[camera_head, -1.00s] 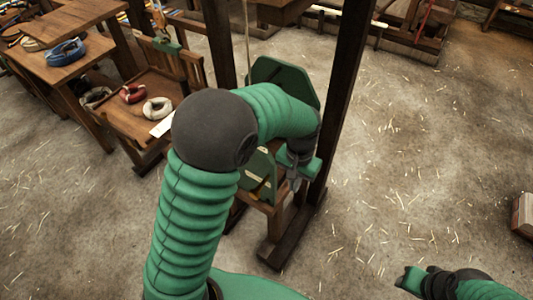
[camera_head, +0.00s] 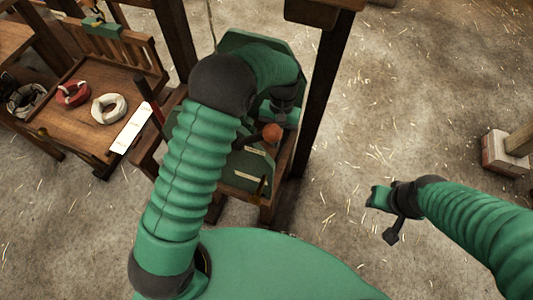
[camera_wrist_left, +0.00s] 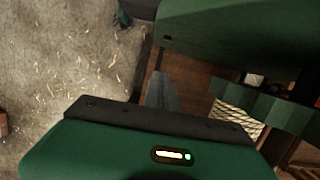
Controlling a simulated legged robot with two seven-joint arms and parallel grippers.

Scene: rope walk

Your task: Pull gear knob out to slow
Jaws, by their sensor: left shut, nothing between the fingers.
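A round orange-brown knob (camera_head: 271,132) on a dark lever stands out from the green machine housing (camera_head: 245,168), in the middle of the head view. I take it to be the gear knob. My left gripper (camera_head: 283,118) is just above and beside the knob; I cannot tell whether they touch. Its fingers (camera_wrist_left: 160,92) are shut with nothing between them in the left wrist view, where the knob does not show. My right gripper (camera_head: 380,205) hangs over open floor at the right, far from the machine; its fingers are not clear.
A wooden post (camera_head: 325,90) stands right beside the machine. A bench (camera_head: 85,125) at the left holds a red coil (camera_head: 73,92), a white coil (camera_head: 109,108) and a white card (camera_head: 132,127). The straw-strewn floor at right is mostly clear.

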